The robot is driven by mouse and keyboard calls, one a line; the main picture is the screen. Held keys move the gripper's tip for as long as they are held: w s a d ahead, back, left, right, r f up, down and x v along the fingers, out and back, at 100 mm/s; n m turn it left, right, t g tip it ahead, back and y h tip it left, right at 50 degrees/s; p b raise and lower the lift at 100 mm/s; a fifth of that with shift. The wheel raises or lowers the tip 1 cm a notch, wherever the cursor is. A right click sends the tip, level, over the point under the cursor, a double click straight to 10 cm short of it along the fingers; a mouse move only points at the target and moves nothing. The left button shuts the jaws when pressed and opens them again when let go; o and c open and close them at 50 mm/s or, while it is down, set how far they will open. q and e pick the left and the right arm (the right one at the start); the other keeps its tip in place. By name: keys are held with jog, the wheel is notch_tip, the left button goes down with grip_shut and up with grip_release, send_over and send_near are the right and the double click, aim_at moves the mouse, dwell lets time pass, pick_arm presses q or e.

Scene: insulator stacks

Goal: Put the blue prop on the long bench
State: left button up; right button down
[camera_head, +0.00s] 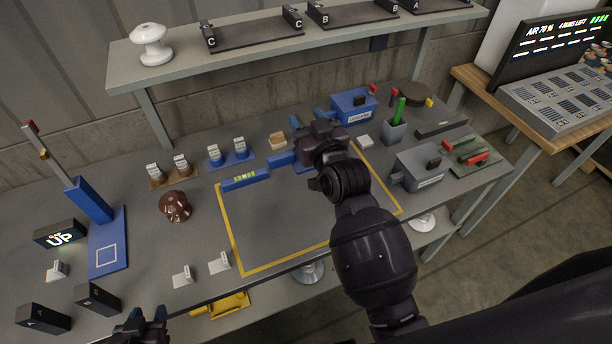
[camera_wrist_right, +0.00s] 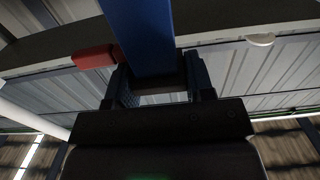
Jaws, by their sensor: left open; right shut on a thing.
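The blue prop (camera_head: 245,180) is a long blue bar with a yellow-green marked strip. In the head view it lies over the yellow-bordered area of the long grey bench (camera_head: 290,225); I cannot tell whether it touches the top. My right gripper (camera_head: 297,160) is at its right end, partly hidden by my wrist. In the right wrist view the gripper (camera_wrist_right: 158,90) is shut on the blue prop (camera_wrist_right: 140,35), which runs up between the fingers. My left gripper (camera_head: 140,326) is open and empty at the front edge, cut by the picture's bottom.
A brown insulator (camera_head: 175,206) and small white-topped pieces stand left of the bordered area. A blue stand (camera_head: 108,245) is further left. A blue box (camera_head: 354,106) and grey box (camera_head: 420,168) stand right. A shelf (camera_head: 270,42) runs behind. The bordered area's middle is clear.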

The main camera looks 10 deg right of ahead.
notch_tip(320, 180, down, 16)
jog(key=shift+b, duration=0.45)
jog(key=shift+f, duration=0.25)
jog(key=shift+c, duration=2.4)
grip_release()
jog(key=shift+r, duration=0.1)
jog(key=s+d, duration=0.2)
jog(key=s, duration=1)
jog(key=s+d+f+m+g+h, duration=0.1)
jog(key=s+d+f+g+h, duration=0.2)
jog(key=s+d, duration=0.9)
notch_tip(320, 180, down, 5)
jog(key=d+g, duration=0.2)
jog(key=g, duration=0.1)
jog(key=shift+s+h, duration=0.2)
jog(key=shift+h, duration=0.1)
jog(key=shift+d, duration=0.1)
